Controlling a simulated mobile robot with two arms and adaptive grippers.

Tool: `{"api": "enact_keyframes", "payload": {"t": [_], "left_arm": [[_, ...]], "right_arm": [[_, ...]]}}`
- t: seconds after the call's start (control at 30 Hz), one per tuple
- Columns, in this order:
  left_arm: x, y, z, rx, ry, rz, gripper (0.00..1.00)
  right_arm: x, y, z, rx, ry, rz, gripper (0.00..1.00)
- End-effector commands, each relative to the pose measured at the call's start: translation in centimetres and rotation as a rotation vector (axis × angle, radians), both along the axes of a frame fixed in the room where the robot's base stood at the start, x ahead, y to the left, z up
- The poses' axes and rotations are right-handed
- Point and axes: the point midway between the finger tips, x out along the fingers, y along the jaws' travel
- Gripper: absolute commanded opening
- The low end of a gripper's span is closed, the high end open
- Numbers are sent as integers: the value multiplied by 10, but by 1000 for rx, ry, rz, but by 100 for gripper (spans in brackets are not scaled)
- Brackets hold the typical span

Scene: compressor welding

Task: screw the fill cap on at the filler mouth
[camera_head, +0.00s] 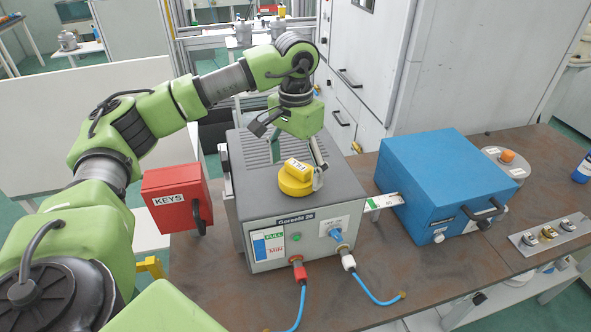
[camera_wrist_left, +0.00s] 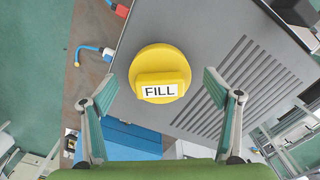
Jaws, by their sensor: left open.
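The yellow fill cap (camera_head: 295,182) with a raised grip bar labelled FILL sits on the top of the grey Gorsmid 26 unit (camera_head: 258,190), near its front right. It also shows in the left wrist view (camera_wrist_left: 160,62). No filler mouth is visible; the cap hides whatever is under it. My left gripper (camera_head: 298,158) is open and points down just above and behind the cap. In the left wrist view its two fingers (camera_wrist_left: 147,88) are spread on either side, with the cap between and beyond them, and they do not appear to hold it. My right gripper is out of view.
A red KEYS box (camera_head: 176,198) stands left of the unit. A blue box (camera_head: 447,180) stands to the right. A metal plate with fittings (camera_head: 549,238) lies on the brown bench (camera_head: 440,272) at the right.

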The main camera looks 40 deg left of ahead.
Motion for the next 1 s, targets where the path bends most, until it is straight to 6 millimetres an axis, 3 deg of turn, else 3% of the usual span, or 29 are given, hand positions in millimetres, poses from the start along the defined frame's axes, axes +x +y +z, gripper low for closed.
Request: {"api": "enact_keyframes", "payload": {"t": [0.4,0.7,1.0], "left_arm": [[1,0,87,-1,-4,-1,81],[1,0,109,0,-1,-1,81],[0,0,110,-1,0,-1,81]], "right_arm": [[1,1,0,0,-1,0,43],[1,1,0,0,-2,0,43],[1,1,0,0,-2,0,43]]}}
